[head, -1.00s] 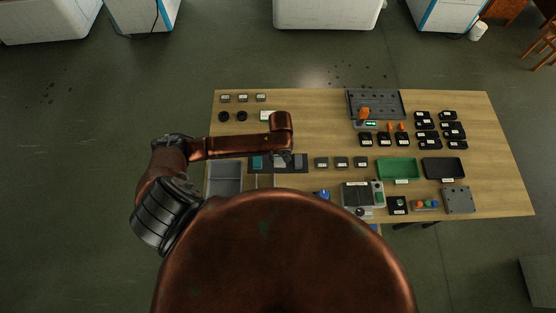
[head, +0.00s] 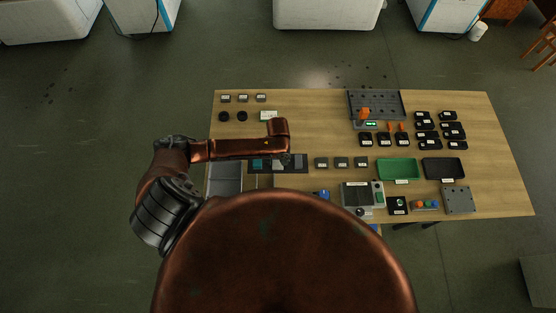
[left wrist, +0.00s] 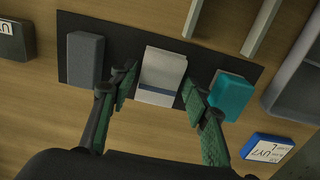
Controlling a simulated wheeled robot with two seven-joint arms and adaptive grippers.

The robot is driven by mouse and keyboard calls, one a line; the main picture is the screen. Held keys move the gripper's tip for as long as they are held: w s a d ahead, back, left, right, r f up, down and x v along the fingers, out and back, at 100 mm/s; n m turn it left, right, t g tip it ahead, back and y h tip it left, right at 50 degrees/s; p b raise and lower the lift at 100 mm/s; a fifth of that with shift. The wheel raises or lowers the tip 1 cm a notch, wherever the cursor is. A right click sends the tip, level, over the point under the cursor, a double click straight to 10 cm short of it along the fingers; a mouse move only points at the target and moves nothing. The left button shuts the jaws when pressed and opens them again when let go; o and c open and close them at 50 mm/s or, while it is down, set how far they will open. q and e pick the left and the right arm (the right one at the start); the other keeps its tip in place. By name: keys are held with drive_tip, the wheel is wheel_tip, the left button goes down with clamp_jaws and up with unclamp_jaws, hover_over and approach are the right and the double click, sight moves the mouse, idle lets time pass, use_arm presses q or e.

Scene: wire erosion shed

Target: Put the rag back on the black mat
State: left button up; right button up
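The black mat (left wrist: 119,48) lies on the wooden table and also shows in the head view (head: 305,168). A pale, folded piece that looks like the rag (left wrist: 162,76) lies on its middle, between a grey block (left wrist: 85,57) and a teal block (left wrist: 232,95). My left gripper (left wrist: 158,88) is open, with one finger on each side of the pale piece. A small gap shows at the left finger; whether the right one touches cannot be told. In the head view my left gripper (head: 287,160) is small and dark over the mat. My right gripper is not in view.
A grey bin (head: 226,178) stands left of the mat, and small black boxes (head: 341,162) stand to its right. A blue-edged labelled piece (left wrist: 267,147) lies near the teal block. A green tray (head: 398,168) and a black tray (head: 443,167) are further right.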

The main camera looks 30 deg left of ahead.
sight(278, 161)
use_arm(q)
drive_tip(key=shift+o, duration=1)
drive_tip(key=shift+r, duration=0.15)
wheel_tip(278, 161, up, 12)
